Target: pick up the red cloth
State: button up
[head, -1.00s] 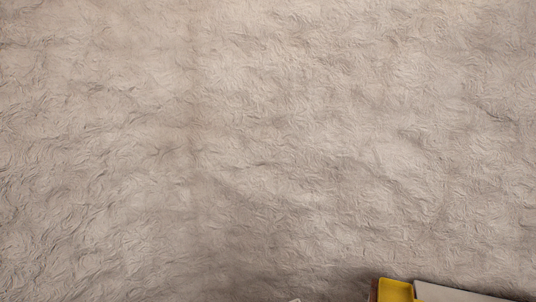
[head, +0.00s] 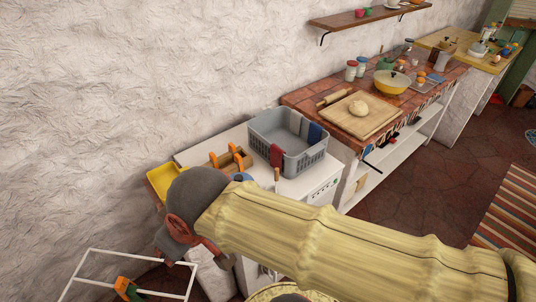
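My arm, in a pale yellow sleeve, crosses the foreground below the basket and ends in a dark grey and reddish joint at left. The arm does not cover the red cloth.
A wooden caddy with orange handles (head: 229,160) and a yellow tray (head: 165,180) are left of the basket. A tiled counter holds a cutting board with dough (head: 357,108) and a yellow pot (head: 391,83). A white wire frame (head: 92,250) stands at lower left.

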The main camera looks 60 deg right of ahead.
aim_at(276, 152)
jog(key=z, duration=1.95)
jog(key=i+l, duration=0.25)
jog(key=l, duration=0.15)
jog(key=i+l, duration=0.2)
jog(key=l, duration=0.15)
jog(key=i+l, duration=0.25)
jog(key=l, duration=0.15)
jog(key=i+l+u, duration=0.1)
jog(key=u, duration=0.3)
jog(key=l+u, duration=0.2)
jog(key=u, duration=0.25)
jog(key=i+l+u, duration=0.1)
jog(key=u, duration=0.3)
jog(key=k+l, duration=0.05)
